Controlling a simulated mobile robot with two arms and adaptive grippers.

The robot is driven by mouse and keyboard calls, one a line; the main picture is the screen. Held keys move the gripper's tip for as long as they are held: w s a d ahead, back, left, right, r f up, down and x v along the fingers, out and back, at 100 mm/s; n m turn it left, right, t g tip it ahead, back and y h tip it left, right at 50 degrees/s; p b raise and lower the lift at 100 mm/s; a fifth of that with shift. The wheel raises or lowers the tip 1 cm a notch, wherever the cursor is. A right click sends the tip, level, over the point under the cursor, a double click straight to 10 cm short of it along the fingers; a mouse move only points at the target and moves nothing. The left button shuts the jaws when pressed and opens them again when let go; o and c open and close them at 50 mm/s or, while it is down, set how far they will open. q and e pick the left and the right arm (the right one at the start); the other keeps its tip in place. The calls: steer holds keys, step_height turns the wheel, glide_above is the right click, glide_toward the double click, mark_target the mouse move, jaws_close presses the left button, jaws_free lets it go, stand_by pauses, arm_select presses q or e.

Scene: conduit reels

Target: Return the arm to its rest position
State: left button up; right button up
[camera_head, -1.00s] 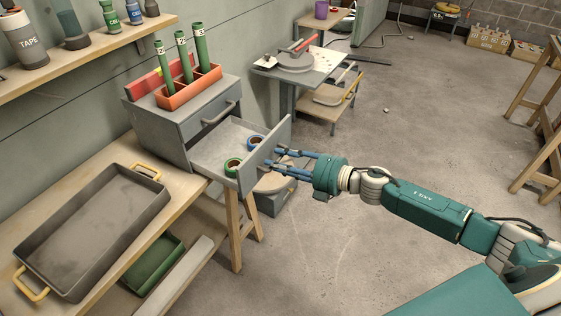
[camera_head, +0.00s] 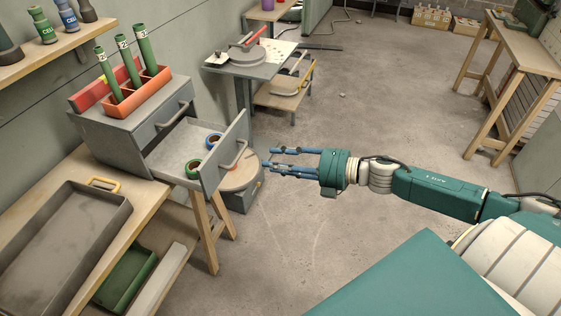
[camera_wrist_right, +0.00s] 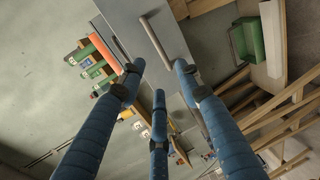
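My right arm comes in from the right in the head view. Its gripper (camera_head: 272,160) has its blue fingers spread apart with nothing between them. It is to the right of the open grey drawer (camera_head: 222,166), with a gap between the fingertips and the drawer handle (camera_head: 235,155). In the right wrist view the fingers (camera_wrist_right: 158,76) are spread, and the handle (camera_wrist_right: 156,43) lies beyond the fingertips. The left gripper is not in view.
The drawer holds a green roll (camera_head: 194,169) and a blue roll (camera_head: 214,140). The grey cabinet (camera_head: 120,135) stands on a wooden bench (camera_head: 150,195) with a metal tray (camera_head: 62,240). A small table (camera_head: 255,70) stands behind. The floor right of the drawer is clear.

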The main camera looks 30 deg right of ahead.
steer(key=shift+s+d+r, duration=0.1)
steer(key=shift+s+d, duration=0.15)
steer(key=shift+s, duration=0.05)
stand_by(0.4)
steer(key=s+d+f+m+h, duration=0.1)
steer(key=d+f+m+h, duration=0.4)
steer(key=f, duration=0.6)
steer(key=s+d+f+m+h, duration=0.25)
steer(key=d+f+m, duration=0.4)
steer(key=f, duration=0.45)
steer(key=s+d+f+m+g+h, duration=0.25)
steer(key=s+f, duration=0.35)
steer(key=f, duration=0.5)
steer(key=s+a+f+m+g, duration=0.2)
steer(key=s+a+f+m, duration=0.15)
steer(key=s+f, duration=0.5)
steer(key=s+a+f+m+g, duration=0.2)
steer(key=s+a+f+m, duration=0.15)
steer(key=s+f, duration=0.5)
steer(key=s+a+f+m+g, duration=0.1)
steer(key=s+a+f+g, duration=0.1)
steer(key=s+a, duration=0.5)
steer(key=s+a+f+m+g, duration=0.1)
steer(key=s+a+f, duration=0.4)
steer(key=s, duration=0.6)
steer(key=shift+s+a+g, duration=0.15)
steer(key=shift+a+g, duration=0.7)
